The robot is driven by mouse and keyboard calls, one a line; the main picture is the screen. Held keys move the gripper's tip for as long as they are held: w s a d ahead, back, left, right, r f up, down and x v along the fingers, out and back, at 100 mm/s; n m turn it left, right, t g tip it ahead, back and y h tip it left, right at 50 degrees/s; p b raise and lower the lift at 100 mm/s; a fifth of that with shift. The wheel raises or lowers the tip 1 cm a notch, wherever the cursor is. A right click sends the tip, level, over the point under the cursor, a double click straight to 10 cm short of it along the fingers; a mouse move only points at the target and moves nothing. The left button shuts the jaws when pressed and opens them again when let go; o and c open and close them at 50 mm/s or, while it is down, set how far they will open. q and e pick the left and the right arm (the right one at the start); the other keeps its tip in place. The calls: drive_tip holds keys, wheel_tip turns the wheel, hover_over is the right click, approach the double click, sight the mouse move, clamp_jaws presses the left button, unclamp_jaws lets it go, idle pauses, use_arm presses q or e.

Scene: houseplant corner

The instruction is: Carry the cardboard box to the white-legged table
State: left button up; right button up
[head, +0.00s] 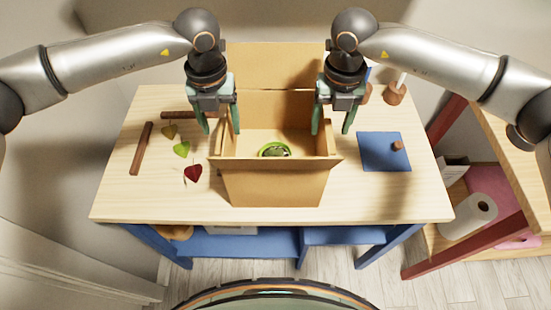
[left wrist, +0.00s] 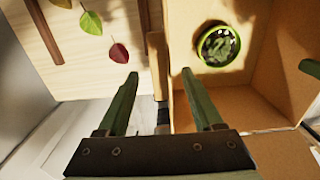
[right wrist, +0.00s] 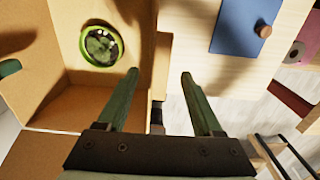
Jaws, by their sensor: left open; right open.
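An open cardboard box (head: 276,186) stands upright on a wooden table with blue legs (head: 120,190). Its flaps are spread and a round green-rimmed item (head: 275,150) lies inside. My left gripper (head: 221,131) is open at the box's left side; in the left wrist view (left wrist: 159,88) the left wall lies between its fingers. My right gripper (head: 331,131) is open at the right side; in the right wrist view (right wrist: 159,88) the right wall lies between its fingers. Contact cannot be told. No white-legged table shows.
Brown sticks and several leaves, one a red leaf (head: 193,174), lie left of the box. A blue mat (head: 384,152) with a small wooden piece lies right. A red-legged shelf with a paper roll (head: 468,215) stands at the right.

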use_arm(q)
drive_tip(key=shift+f, duration=0.95)
use_arm(e)
drive_tip(key=shift+f, duration=0.95)
use_arm(q)
clamp_jaws()
use_arm(e)
clamp_jaws()
use_arm(q)
drive_tip(key=shift+r, duration=0.1)
use_arm(e)
drive_tip(key=shift+r, duration=0.1)
